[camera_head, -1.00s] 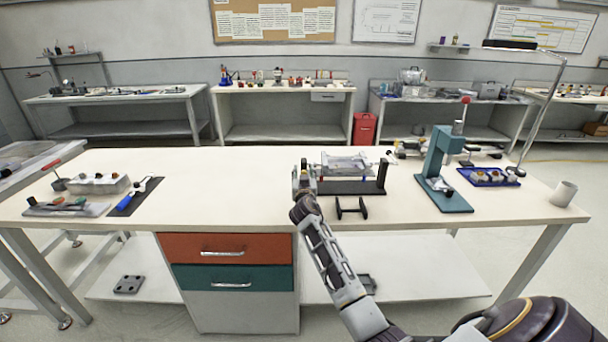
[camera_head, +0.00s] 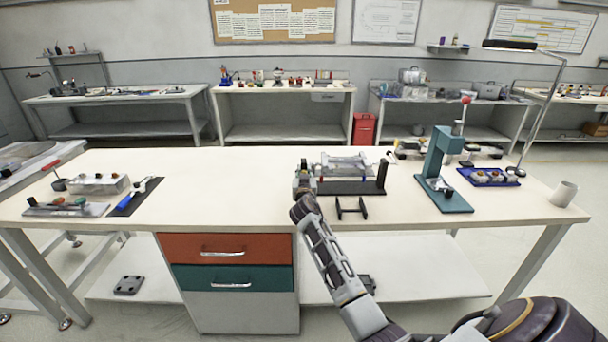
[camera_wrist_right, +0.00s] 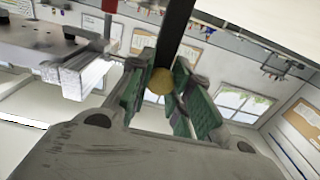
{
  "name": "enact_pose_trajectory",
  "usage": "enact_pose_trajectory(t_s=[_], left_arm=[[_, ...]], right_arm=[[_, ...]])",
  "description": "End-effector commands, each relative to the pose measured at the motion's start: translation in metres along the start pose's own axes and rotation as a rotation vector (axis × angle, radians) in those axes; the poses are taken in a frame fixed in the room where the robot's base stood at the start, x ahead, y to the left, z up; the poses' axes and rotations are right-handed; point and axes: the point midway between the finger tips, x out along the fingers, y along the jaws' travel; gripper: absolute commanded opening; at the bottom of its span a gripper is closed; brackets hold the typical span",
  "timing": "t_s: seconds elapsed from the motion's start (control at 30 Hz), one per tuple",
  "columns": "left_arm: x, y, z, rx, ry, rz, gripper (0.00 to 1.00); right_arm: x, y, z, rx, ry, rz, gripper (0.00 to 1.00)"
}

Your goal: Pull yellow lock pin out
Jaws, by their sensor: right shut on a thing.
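The lock pin's round yellow end (camera_wrist_right: 160,82) shows between the green finger pads of my right gripper (camera_wrist_right: 168,92) in the right wrist view. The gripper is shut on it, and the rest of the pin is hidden. In the head view, my right gripper (camera_head: 303,178) is at the left end of the dark ring-track fixture (camera_head: 352,187) on the bench. The pin cannot be made out there. My left gripper is not in view.
A small black stand (camera_head: 351,207) is just in front of the fixture.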

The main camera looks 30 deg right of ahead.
Motion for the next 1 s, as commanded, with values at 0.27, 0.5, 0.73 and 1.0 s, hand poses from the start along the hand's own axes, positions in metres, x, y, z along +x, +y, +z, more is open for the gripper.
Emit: enact_pose_trajectory(t_s=[0.27, 0.5, 0.73, 1.0], left_arm=[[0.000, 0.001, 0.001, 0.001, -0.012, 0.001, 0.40], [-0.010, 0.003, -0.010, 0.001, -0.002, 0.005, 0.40], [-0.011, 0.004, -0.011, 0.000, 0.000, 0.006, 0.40], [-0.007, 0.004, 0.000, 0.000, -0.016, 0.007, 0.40]], right_arm=[[-0.011, -0.001, 0.002, 0.003, -0.002, -0.002, 0.00], [-0.021, -0.001, 0.001, 0.002, -0.001, -0.001, 0.00], [-0.021, -0.001, 0.002, 0.000, -0.003, -0.001, 0.00], [-0.020, 0.000, 0.001, 0.000, -0.001, 0.000, 0.43]])
